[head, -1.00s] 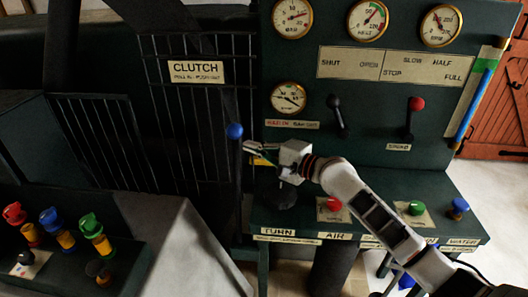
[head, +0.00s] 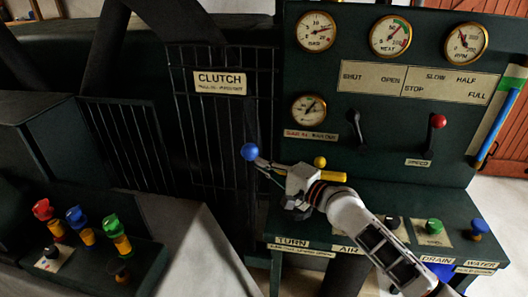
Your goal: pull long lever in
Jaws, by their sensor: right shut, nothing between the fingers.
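The long lever with a blue ball knob (head: 249,152) stands in front of the barred guard, below the CLUTCH sign (head: 220,82). Much of its shaft cannot be made out against the dark guard. My right gripper (head: 264,164) comes in from the lower right. It is shut and empty, with its tips close to the right of the blue knob. I cannot tell whether they touch the lever. My left gripper is not in view.
A yellow handle (head: 321,175) and a small yellow ball (head: 319,162) show just behind my right gripper. A black-knobbed lever (head: 353,117) and a red-knobbed lever (head: 438,122) stand on the gauge panel. Colored valves (head: 76,217) stand at lower left.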

